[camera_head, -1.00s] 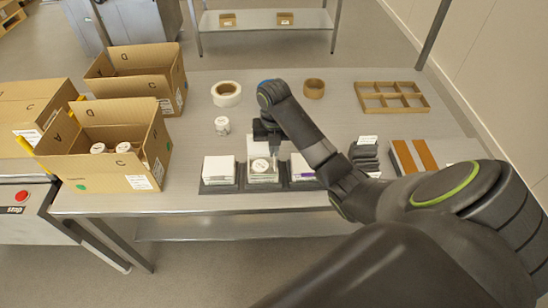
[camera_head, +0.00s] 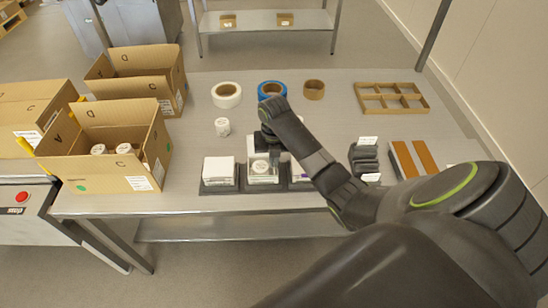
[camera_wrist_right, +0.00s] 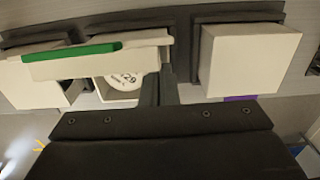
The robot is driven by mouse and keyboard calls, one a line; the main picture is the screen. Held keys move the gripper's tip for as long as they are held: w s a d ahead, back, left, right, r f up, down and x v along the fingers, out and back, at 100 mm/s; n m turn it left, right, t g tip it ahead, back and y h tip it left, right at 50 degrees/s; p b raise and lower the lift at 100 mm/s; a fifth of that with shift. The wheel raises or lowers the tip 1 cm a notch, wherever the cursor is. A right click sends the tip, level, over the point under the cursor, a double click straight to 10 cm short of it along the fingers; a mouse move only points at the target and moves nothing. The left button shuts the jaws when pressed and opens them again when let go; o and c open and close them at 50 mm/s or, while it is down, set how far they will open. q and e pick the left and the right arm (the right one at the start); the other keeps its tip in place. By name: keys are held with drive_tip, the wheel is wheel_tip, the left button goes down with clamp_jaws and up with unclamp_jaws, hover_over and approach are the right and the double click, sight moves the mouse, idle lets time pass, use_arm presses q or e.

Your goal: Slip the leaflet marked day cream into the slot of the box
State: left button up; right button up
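A dark tray (camera_head: 226,189) with three places stands at the table's front. In its middle place is an open white box (camera_head: 263,178) with a round-lidded jar inside; in the right wrist view the jar lid (camera_wrist_right: 125,80) shows partly behind a leaflet. My right gripper (camera_head: 266,141) is above that box. In the right wrist view my right gripper (camera_wrist_right: 166,70) appears shut on a pale leaflet (camera_wrist_right: 90,64) with a green band, held across the box. No writing on the leaflet is legible. The slot cannot be made out. My left gripper is not in view.
A white carton (camera_head: 219,171) fills the tray's left place; another (camera_wrist_right: 248,58) fills the right place. A dark rack (camera_head: 364,160) with white cards stands to the right. Cardboard boxes (camera_head: 110,145) are left. A small jar (camera_head: 222,127) and tape rolls (camera_head: 227,94) stand behind.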

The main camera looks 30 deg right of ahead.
drive_tip(key=o, duration=0.4)
drive_tip(key=shift+o, duration=0.2)
wheel_tip(320, 180, up, 7)
drive_tip(key=shift+f+b, duration=0.2)
drive_tip(key=shift+b, duration=0.1)
wheel_tip(320, 180, up, 7)
drive_tip(key=p, duration=0.7)
drive_tip(key=shift+f, duration=0.15)
